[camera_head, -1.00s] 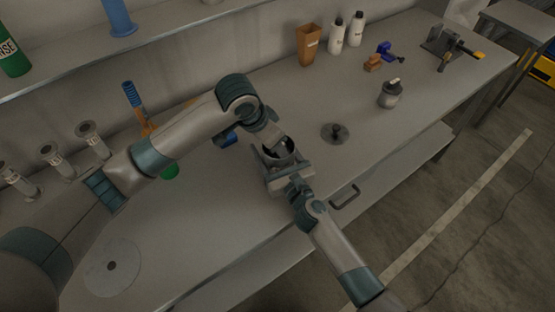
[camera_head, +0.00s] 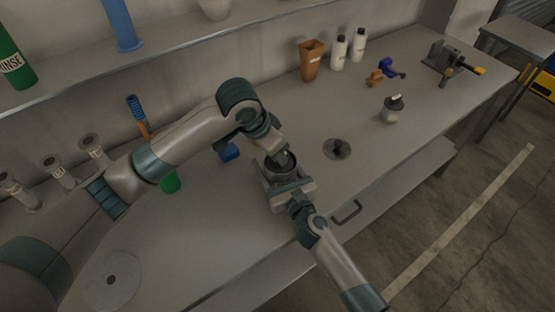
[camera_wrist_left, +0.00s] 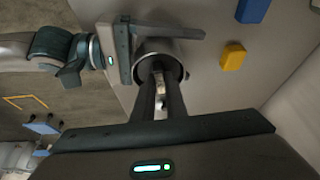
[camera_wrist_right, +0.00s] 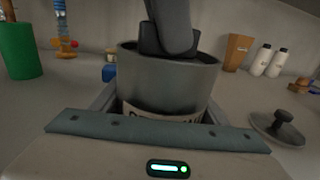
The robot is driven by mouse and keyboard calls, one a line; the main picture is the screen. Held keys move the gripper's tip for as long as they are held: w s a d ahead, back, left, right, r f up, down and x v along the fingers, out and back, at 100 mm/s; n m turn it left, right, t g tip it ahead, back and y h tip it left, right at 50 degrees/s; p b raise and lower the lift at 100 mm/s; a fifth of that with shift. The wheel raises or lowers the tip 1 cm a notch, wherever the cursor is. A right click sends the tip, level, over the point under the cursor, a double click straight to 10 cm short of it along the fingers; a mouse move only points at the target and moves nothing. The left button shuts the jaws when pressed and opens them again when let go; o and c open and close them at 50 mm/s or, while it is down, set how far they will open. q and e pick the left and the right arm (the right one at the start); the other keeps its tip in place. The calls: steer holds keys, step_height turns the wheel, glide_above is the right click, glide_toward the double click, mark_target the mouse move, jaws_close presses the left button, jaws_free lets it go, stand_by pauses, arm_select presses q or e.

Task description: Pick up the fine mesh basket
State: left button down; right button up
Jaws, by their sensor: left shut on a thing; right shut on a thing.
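A grey metal tank (camera_head: 275,174) stands on the bench in the head view. My right gripper (camera_head: 287,187) is shut around its sides, and the tank with its pale label shows in the right wrist view (camera_wrist_right: 165,82). My left gripper (camera_head: 284,158) points down into the tank's open top. Its fingers (camera_wrist_left: 159,82) are close together in the left wrist view, shut on a small greyish part inside the tank. I cannot tell whether this part belongs to the fine mesh basket; the tank wall and fingers hide the rest.
A dark round lid (camera_head: 337,148) with a knob lies right of the tank. A lidded grey jar (camera_head: 392,110), orange cup (camera_head: 311,62) and white bottles (camera_head: 339,52) stand farther right. A blue block (camera_head: 229,152) and green cylinder (camera_head: 170,182) are left.

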arm_select(q)
step_height(320, 180, up, 15)
steer(key=shift+r, duration=0.2)
stand_by(0.5)
arm_select(e)
steer(key=o, duration=1.2)
steer(key=shift+s, duration=0.1)
steer(key=v, duration=1.2)
